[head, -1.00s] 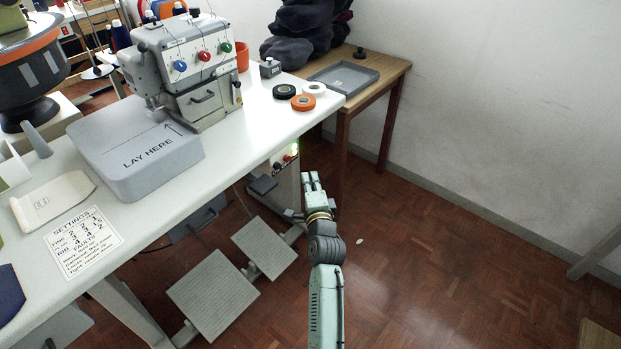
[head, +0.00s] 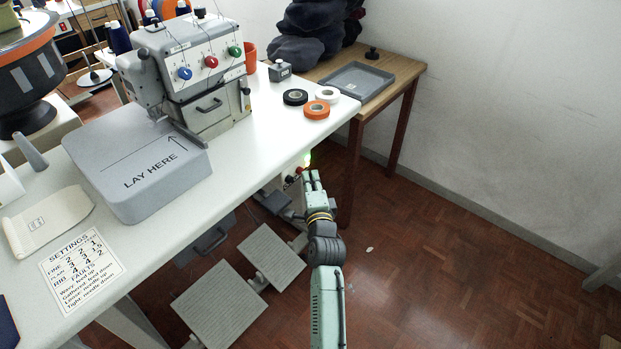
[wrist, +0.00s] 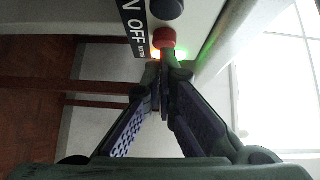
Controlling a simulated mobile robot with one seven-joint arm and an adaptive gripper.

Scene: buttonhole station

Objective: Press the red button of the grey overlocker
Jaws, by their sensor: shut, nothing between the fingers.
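The grey overlocker (head: 190,70) stands on the white table, with blue, red and green dials on its front. Below the table edge, a control box carries a red button (head: 300,170) beside a green light, partly hidden by my gripper. In the wrist view the red button (wrist: 164,39) sits by an "OFF" label, with a dark button (wrist: 166,8) above it. My gripper (head: 312,175) is shut and empty, its fingertips right by the box. In the wrist view the fingertips (wrist: 163,68) overlap the red button's lower edge; I cannot tell whether they touch it.
The white table's edge (head: 240,165) runs just above and left of my gripper. Pedals (head: 272,257) stand on the floor at lower left. A wooden side table (head: 409,82) with a grey tray (head: 356,80) is behind. The floor to the right (head: 460,260) is clear.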

